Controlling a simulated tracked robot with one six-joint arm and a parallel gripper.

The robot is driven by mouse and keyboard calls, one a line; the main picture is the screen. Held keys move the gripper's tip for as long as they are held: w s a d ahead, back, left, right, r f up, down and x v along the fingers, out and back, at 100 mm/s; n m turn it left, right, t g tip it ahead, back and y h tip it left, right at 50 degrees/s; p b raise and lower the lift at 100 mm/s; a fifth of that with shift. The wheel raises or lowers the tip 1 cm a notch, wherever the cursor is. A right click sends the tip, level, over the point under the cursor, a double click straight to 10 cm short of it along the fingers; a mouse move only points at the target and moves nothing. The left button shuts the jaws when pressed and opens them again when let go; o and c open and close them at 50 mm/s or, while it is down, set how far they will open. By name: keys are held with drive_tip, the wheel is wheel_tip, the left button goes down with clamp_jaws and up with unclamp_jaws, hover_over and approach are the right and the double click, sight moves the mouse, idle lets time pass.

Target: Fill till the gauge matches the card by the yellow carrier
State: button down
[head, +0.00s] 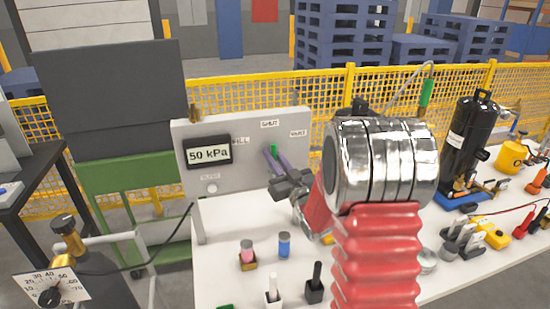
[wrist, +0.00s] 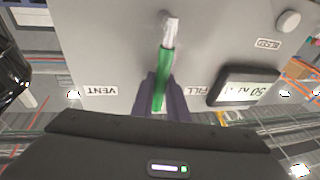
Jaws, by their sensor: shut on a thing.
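The grey valve panel (head: 225,175) stands on the white table, with FILL left, SHUT at top and VENT right. Its gauge display (head: 208,155) reads 50 kPa; it also shows upside down in the wrist view (wrist: 246,88). My gripper (head: 274,158) is shut on the green valve lever (wrist: 164,75), its purple fingers on both sides of it. The lever points between the VENT and FILL labels, towards SHUT; the wrist view hides the SHUT label. I cannot make out the card or the yellow carrier for certain; my arm hides part of the table.
A pink cylinder (head: 247,253) and a blue cylinder (head: 284,245) stand on the table. A black compressor tank (head: 468,145) and a yellow tank (head: 515,157) are at right. A yellow mesh fence (head: 470,85) runs behind.

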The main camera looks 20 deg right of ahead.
drive_tip(key=shift+f, duration=0.25)
drive_tip(key=c, duration=2.1)
unclamp_jaws()
drive_tip(key=shift+o, duration=0.5)
drive_tip(key=shift+r, duration=0.1)
drive_tip(key=v, duration=1.3)
drive_tip(key=shift+s, duration=0.4)
